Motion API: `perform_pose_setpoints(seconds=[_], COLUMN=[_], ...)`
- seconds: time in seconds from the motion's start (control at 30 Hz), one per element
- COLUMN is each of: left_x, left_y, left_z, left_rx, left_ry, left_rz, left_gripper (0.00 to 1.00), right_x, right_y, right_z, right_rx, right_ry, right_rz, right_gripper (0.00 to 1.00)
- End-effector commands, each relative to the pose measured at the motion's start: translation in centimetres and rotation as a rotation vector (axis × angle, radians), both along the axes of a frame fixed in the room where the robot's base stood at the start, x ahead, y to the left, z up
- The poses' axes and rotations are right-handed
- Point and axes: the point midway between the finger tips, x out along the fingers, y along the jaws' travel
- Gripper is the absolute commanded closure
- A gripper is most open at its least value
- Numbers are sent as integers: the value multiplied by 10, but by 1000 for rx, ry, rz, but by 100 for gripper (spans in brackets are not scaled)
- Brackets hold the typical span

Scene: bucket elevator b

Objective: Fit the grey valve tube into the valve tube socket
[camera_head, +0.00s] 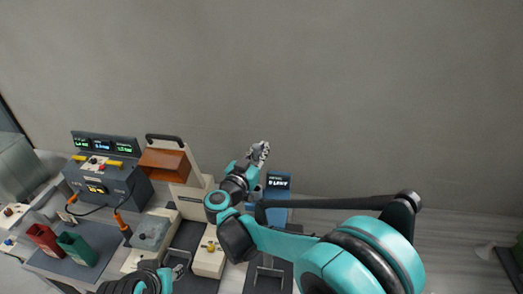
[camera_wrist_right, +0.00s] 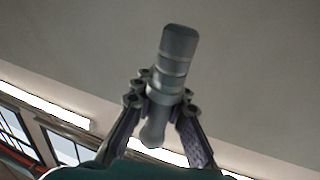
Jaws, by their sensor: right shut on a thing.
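My right gripper (camera_head: 257,156) is raised in front of the grey wall, above the blue unit with a small screen. In the right wrist view, the right gripper (camera_wrist_right: 163,92) is shut on the grey valve tube (camera_wrist_right: 178,55), a ringed cylinder. The tube's wide end points up and away, and its narrower rounded end sits between the fingers. In the head view the tube is small and hard to tell from the fingers. My left gripper (camera_head: 178,272) is low at the bottom edge; its jaws are too small to read. I cannot make out the valve tube socket.
A blue unit (camera_head: 277,184) stands behind my right arm. To its left are a brown box (camera_head: 165,165), a dark console (camera_head: 110,183) with green displays, a red bin (camera_head: 44,239) and a green bin (camera_head: 77,249). The space before the upper wall is free.

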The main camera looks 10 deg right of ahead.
Motion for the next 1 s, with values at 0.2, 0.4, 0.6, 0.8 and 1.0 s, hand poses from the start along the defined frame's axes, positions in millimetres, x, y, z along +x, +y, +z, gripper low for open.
perform_pose_setpoints(seconds=[0.2,0.4,0.6,0.8,1.0], left_x=[0,0,0,0,0], left_y=[0,0,0,0,0], left_z=[-16,-34,-49,-53,-52], left_rx=[0,0,0,0,0], left_ry=[0,0,0,0,0], left_rz=[0,0,0,0,0], left_gripper=[64,64,64,64,64], right_x=[0,0,0,0,0], right_y=[0,0,0,0,0], right_z=[-17,-37,-54,-59,-58], right_rx=[-1,-1,-1,-1,-1], right_ry=[-1,-1,-1,-1,0], right_rz=[0,0,0,0,0], right_gripper=[100,100,100,100,100])
